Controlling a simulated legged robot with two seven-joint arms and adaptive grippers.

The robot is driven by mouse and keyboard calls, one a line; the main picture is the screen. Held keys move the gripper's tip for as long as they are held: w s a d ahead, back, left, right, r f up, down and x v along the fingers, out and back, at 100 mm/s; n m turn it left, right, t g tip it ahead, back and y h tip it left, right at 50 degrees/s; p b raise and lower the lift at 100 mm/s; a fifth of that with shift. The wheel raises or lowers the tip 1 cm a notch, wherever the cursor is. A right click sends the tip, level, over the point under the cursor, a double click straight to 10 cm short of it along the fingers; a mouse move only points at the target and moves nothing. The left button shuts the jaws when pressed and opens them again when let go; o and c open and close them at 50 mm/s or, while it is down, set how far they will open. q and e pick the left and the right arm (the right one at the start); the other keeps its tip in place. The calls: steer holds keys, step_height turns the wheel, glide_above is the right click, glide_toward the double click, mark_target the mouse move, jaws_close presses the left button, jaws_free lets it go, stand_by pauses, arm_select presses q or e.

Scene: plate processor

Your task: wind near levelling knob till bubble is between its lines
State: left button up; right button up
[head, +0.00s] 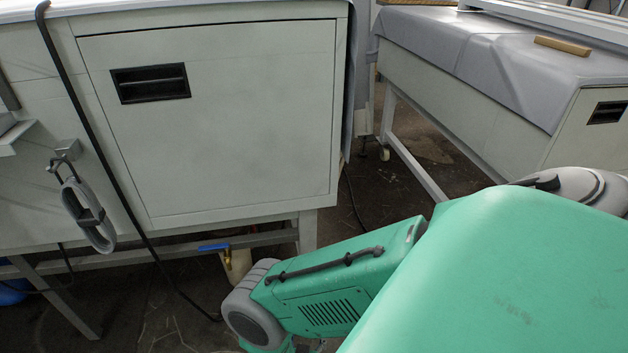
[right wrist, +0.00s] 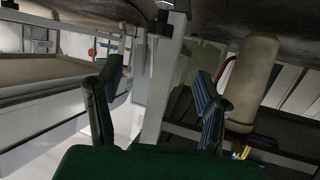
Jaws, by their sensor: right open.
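My right gripper (right wrist: 157,72) is open in the right wrist view, its two dark ribbed fingers apart with nothing held between them. A pale upright post (right wrist: 158,110) shows behind the gap between the fingers; I cannot tell the distance. A small dark part (right wrist: 162,20) is near the post's upper end in that view; I cannot tell whether it is a levelling knob. No bubble or its lines can be made out in either view. The pale processor cabinet (head: 240,130) fills the left of the head view. My left gripper is not in view.
A black cable (head: 88,130) hangs down the cabinet front beside a coiled grey hose (head: 88,215). A blue valve handle (head: 214,247) is under the cabinet. A second covered bench (head: 470,120) stands right. A beige rounded container (right wrist: 252,80) is right of my right fingers.

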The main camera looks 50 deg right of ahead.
steer(key=b+x, duration=0.4)
steer(key=x, duration=0.8)
steer(key=shift+d+f, duration=0.25)
steer(key=shift+d, duration=0.05)
steer(key=shift+w+d+f+b, duration=0.1)
steer(key=shift+w+d+b, duration=0.25)
steer(key=shift+d, duration=0.15)
steer(key=c, duration=1.2)
